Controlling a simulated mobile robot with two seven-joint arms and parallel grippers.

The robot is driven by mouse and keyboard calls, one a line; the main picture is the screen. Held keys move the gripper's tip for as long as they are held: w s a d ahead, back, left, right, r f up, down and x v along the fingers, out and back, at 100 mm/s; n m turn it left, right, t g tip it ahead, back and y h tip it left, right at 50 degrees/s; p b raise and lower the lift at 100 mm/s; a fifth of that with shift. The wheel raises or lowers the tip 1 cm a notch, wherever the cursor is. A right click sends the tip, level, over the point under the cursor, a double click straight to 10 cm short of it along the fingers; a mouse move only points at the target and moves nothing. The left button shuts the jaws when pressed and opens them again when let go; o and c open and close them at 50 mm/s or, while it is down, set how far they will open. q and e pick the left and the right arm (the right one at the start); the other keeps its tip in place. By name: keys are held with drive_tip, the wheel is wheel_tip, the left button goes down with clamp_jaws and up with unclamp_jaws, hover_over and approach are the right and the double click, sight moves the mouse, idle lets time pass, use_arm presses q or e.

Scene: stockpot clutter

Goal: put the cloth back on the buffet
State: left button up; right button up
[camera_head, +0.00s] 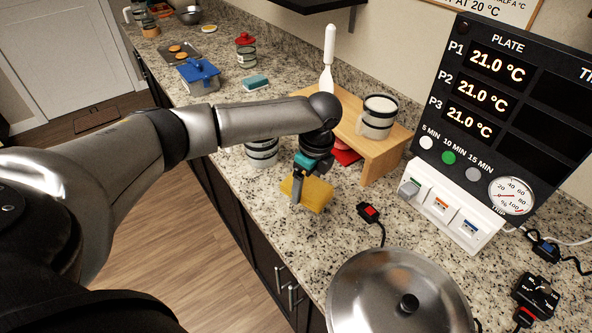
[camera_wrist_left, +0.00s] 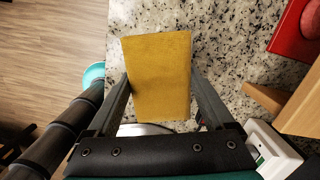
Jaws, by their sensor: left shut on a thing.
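The yellow cloth (camera_head: 311,194) is a flat, rectangular piece just above or on the speckled granite counter; I cannot tell whether it touches. My left gripper (camera_head: 310,187) reaches down from above and is shut on the cloth. In the left wrist view the cloth (camera_wrist_left: 158,75) sits between the two fingers, with counter stone behind it and wood floor to the left. The granite counter (camera_head: 345,222), the long surface here, has bare stone around the cloth. My right gripper is not in view.
A wooden stand (camera_head: 383,163) with a striped jar (camera_head: 377,118) is close behind the cloth; a red item lies under it. A red-buttoned switch (camera_head: 369,212) and steel pot lid (camera_head: 400,297) are in front. A striped container (camera_head: 262,152) stands left.

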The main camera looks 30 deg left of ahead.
sight(295, 209)
use_arm(q)
drive_tip(key=shift+a+f+m+p, duration=0.2)
drive_tip(key=shift+a+m+p, duration=0.4)
drive_tip(key=shift+a+m, duration=0.45)
drive_tip(key=shift+a+f+m, duration=0.3)
drive_tip(key=shift+a+m, duration=0.15)
drive_tip(key=shift+m, duration=0.2)
wheel_tip(295, 209, down, 7)
drive_tip(key=b, duration=0.7)
drive_tip(key=shift+r+b, duration=0.15)
drive_tip(key=shift+b, duration=0.15)
drive_tip(key=shift+f, duration=0.65)
drive_tip(key=o, duration=1.1)
drive_tip(key=shift+c, duration=0.2)
